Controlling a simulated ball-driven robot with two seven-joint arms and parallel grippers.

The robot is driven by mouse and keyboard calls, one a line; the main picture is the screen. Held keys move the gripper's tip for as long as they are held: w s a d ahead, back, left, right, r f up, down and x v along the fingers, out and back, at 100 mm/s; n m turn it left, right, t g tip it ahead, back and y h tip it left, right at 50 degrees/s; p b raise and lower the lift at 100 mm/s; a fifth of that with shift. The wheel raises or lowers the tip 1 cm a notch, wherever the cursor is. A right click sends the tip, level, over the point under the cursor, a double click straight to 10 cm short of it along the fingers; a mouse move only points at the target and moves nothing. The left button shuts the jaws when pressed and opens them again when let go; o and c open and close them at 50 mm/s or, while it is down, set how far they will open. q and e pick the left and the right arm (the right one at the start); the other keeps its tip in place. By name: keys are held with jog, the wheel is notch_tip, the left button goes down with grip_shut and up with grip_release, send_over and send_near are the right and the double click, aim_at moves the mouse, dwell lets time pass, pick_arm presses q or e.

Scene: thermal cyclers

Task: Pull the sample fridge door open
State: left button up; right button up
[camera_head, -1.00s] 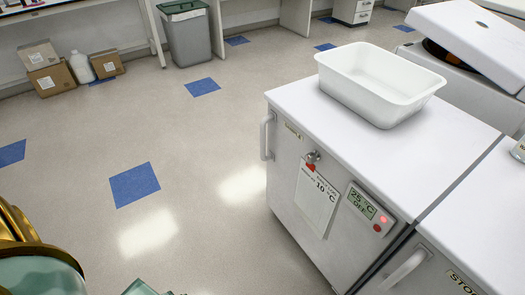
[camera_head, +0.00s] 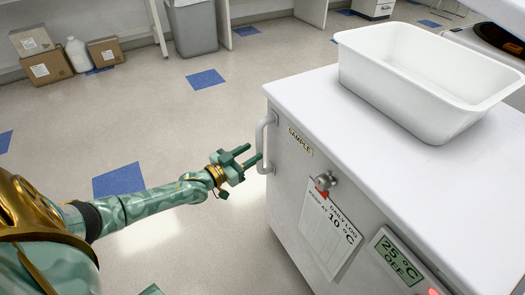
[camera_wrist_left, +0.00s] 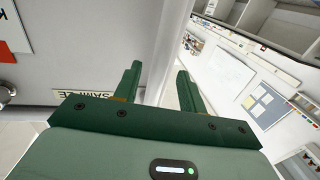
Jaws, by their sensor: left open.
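The sample fridge (camera_head: 285,200) stands right of centre in the head view, a grey-fronted unit labelled SAMPLE. Its door looks shut. The upright door handle (camera_head: 262,145) is at the left edge of the front. My left gripper (camera_head: 254,154) is open just left of the handle, its fingertips close to it. I cannot tell if they touch. In the left wrist view my open fingers (camera_wrist_left: 158,82) have a pale strip between them. I cannot tell whether it is the handle or the door edge. The SAMPLE label (camera_wrist_left: 82,96) is left of them. My right gripper is not in view.
A white tub (camera_head: 420,90) sits on the fridge top. A knob (camera_head: 327,180), a log sheet (camera_head: 328,232) and a display reading 25 °C OFF (camera_head: 395,257) are on the front. The floor left of the fridge is clear. Boxes (camera_head: 48,66) and a bin (camera_head: 191,28) stand farther back.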

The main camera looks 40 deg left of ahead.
aim_at(257, 150)
pick_arm(q)
jog(key=w, duration=0.2)
jog(key=w+d+b, duration=0.1)
jog(key=w, duration=0.1)
jog(key=shift+w, duration=0.15)
grip_shut()
